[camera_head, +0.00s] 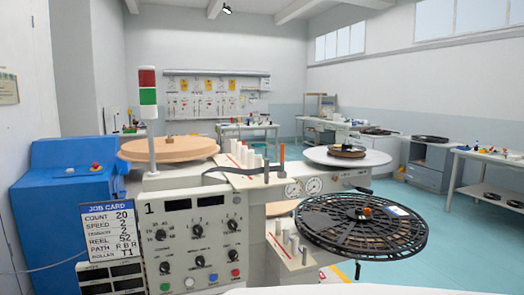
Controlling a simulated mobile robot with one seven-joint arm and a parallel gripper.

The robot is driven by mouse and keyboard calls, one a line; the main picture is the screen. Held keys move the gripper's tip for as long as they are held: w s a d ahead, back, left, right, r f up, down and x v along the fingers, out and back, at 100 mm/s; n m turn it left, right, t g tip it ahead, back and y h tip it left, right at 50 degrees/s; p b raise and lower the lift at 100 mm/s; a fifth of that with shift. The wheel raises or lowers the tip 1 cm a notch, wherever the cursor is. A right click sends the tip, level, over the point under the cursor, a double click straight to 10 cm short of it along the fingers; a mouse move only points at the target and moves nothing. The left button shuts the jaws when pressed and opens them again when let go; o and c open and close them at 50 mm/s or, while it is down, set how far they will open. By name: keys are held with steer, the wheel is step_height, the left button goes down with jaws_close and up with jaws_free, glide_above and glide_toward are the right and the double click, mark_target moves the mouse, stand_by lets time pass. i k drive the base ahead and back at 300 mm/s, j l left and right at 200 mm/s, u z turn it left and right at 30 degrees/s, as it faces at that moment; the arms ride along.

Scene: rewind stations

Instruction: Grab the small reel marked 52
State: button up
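No mark 52 is legible on any reel from here; only the job card (108,232) reads "REEL 52". A large black spoked reel (330,226) with an orange hub and a small blue-white label lies flat at the front right of the rewind station. A small dark reel (347,151) sits on a white round plate (318,157) behind it. Further dark reels lie at the right: one on the back table (376,131), one on a grey cabinet (430,138), and two on a low shelf (492,196) under the right table. My gripper is out of view.
The rewind station's grey control panel (205,264), numbered 1, fills the front. A blue cabinet (60,185) and a tan disc (168,149) stand at the left. A white table (495,157) stands at the right. Teal floor (425,225) is clear between station and right table.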

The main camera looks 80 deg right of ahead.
mark_target(349, 151)
steer(key=z, duration=2.85)
steer(key=u, duration=0.55)
steer(key=i+l+u, duration=0.25)
steer(key=l+u, duration=0.25)
steer(key=i+l+u, duration=0.1)
steer(key=l+u, duration=0.15)
steer(key=i+l+u, duration=0.25)
steer(key=l, duration=0.85)
steer(key=l+u, duration=0.2)
steer(key=l, duration=0.9)
